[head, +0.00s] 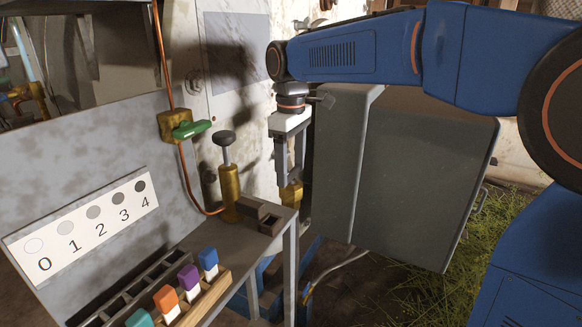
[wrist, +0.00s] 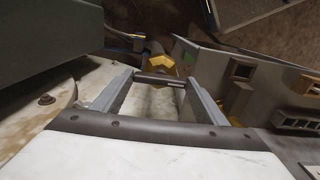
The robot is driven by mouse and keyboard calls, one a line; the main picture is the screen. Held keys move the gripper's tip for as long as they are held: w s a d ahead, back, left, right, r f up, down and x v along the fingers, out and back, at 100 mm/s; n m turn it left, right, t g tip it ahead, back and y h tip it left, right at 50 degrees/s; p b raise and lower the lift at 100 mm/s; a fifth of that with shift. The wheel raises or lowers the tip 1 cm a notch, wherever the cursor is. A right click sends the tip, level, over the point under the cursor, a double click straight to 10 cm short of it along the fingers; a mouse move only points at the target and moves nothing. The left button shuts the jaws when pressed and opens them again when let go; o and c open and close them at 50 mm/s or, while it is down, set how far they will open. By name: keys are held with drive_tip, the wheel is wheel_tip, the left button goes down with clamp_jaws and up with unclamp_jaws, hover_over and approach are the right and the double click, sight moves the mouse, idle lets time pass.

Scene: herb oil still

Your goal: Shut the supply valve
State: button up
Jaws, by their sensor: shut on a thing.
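My gripper (head: 289,180) points down beside the grey bench, with its fingers at a brass valve fitting (head: 292,194). In the wrist view my gripper (wrist: 160,80) has its two fingers at the ends of a short dark bar (wrist: 160,79), gripping it. The brass fitting (wrist: 158,67) shows just behind the bar. The fingers hide part of the fitting in the head view. Another valve, with a green lever (head: 192,130) on a brass body, sits on the copper pipe at the panel, apart from my gripper.
A large grey cabinet (head: 410,170) stands close right of my gripper. On the bench are a brass cylinder with a black knob (head: 224,138), a brown block (head: 268,221) and several coloured blocks (head: 188,278). A numbered scale card (head: 85,225) is left. Grass lies at right.

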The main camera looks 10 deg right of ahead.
sight(291, 171)
drive_tip(key=shift+n, duration=0.3)
drive_tip(key=o, duration=1.1)
drive_tip(key=shift+c, duration=0.2)
wheel_tip(291, 171, up, 17)
drive_tip(key=shift+r, duration=0.2)
